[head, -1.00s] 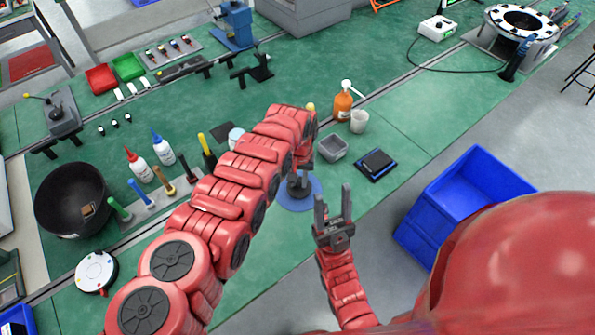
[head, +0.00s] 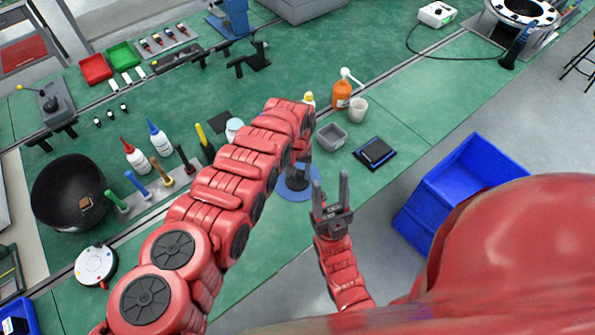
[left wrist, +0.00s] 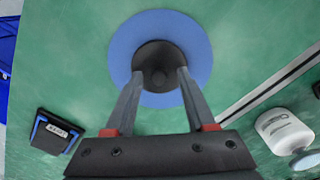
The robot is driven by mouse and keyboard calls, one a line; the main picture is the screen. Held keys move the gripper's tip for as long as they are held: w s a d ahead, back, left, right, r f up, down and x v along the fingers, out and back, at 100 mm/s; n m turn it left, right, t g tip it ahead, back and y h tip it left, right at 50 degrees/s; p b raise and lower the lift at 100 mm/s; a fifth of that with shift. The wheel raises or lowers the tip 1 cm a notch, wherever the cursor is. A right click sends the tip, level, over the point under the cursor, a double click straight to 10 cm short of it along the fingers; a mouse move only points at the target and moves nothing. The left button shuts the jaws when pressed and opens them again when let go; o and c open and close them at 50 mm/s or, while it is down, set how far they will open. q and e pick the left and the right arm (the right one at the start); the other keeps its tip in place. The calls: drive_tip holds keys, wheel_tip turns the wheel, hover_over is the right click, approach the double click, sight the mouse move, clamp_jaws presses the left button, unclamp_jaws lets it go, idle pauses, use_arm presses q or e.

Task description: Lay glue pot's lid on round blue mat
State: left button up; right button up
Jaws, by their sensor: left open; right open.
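The round blue mat (head: 292,195) lies on the green bench, partly hidden by my left arm in the head view. A dark round lid with a small knob (left wrist: 160,52) sits on the middle of the mat. My left gripper (left wrist: 160,74) is over it and open, its fingertips apart on either side of the knob. A white pot (head: 234,126), perhaps the glue pot, stands left of my left arm and also shows in the left wrist view (left wrist: 283,128). My right gripper (head: 330,188) is open and empty, right of the mat.
A grey tray (head: 332,137), a black-and-blue device (head: 375,152), an orange bottle (head: 341,95) and a white cup (head: 358,109) stand beyond the mat. A blue crate (head: 440,215) is at right. Several upright tools and bottles stand left of my left arm.

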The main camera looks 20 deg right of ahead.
sight(297, 174)
use_arm(q)
drive_tip(key=shift+w+d+r, duration=0.1)
drive_tip(key=shift+r, duration=0.55)
wheel_tip(297, 174, up, 11)
drive_tip(key=b, duration=0.2)
idle(0.3)
